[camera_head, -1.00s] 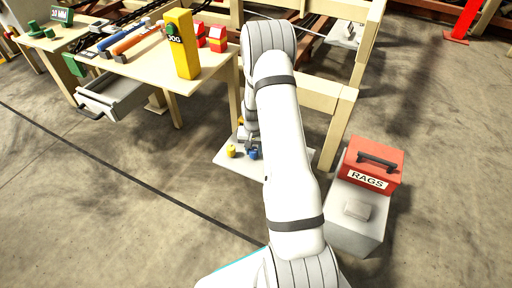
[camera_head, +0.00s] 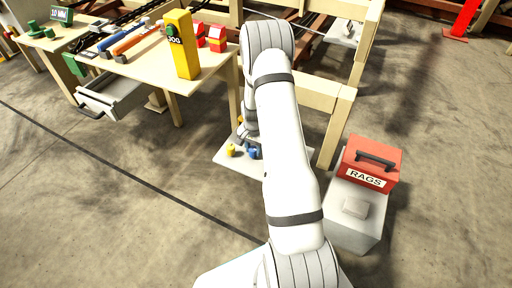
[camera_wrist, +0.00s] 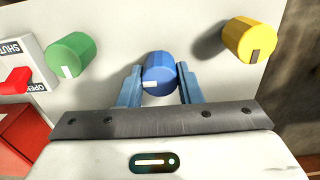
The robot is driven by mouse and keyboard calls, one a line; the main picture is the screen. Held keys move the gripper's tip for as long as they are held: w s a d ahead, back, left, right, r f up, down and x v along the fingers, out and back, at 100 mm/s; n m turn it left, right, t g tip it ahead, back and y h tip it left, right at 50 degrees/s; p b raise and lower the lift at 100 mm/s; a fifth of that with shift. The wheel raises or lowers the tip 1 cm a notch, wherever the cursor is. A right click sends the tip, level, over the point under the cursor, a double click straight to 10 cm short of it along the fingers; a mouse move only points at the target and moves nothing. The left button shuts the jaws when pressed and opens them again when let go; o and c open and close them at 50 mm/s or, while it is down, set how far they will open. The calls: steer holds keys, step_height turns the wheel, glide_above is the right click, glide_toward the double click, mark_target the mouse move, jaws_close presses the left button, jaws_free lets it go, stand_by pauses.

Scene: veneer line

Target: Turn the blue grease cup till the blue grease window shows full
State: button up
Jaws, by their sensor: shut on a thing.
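The blue grease cup (camera_wrist: 158,74) is in the upper middle of the wrist view, a round knob with a white mark low on its face, left of centre. My gripper (camera_wrist: 158,82) has one finger on each side of it and is shut on it. In the head view the blue cup (camera_head: 253,153) shows low on a pale panel, partly behind my arm. I cannot make out the blue grease window in either view.
A green cup (camera_wrist: 70,54) is left of the blue one and a yellow cup (camera_wrist: 249,41) right. A red lever (camera_wrist: 15,80) by SHUT/OPEN labels is at far left. A red RAGS box (camera_head: 370,163) stands beside the panel; a tool bench (camera_head: 140,62) is behind left.

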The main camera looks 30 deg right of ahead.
mark_target(253, 149)
steer(key=shift+s+a, duration=0.1)
steer(key=shift+a, duration=0.1)
steer(key=o, duration=1)
steer(key=shift+d, duration=0.1)
steer(key=shift+r, duration=0.1)
step_height(253, 149, up, 8)
steer(key=p, duration=0.3)
steer(key=shift+f, duration=0.2)
